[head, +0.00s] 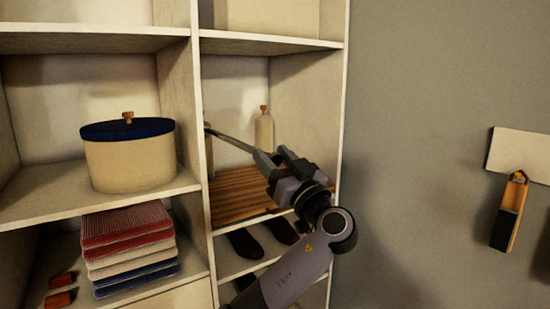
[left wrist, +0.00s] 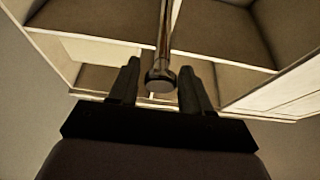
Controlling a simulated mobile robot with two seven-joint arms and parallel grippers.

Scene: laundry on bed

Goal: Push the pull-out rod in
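The pull-out rod (head: 230,140) is a thin metal bar that sticks out from the shelf unit's upright towards my left gripper (head: 271,156). In the left wrist view the rod (left wrist: 166,35) comes down from the top and ends in a round knob (left wrist: 160,81). The knob shows between the two fingers of my left gripper (left wrist: 160,66), with a gap on each side. The fingers are open and hold nothing. In the head view the gripper hides the rod's near end. My right gripper is not in view.
The white shelf unit (head: 196,80) holds a round box with a blue lid (head: 128,155), folded cloths (head: 128,245), a bottle (head: 264,132), a slatted wooden board (head: 238,194) and dark shoes (head: 243,243). A brush (head: 510,211) hangs on the wall.

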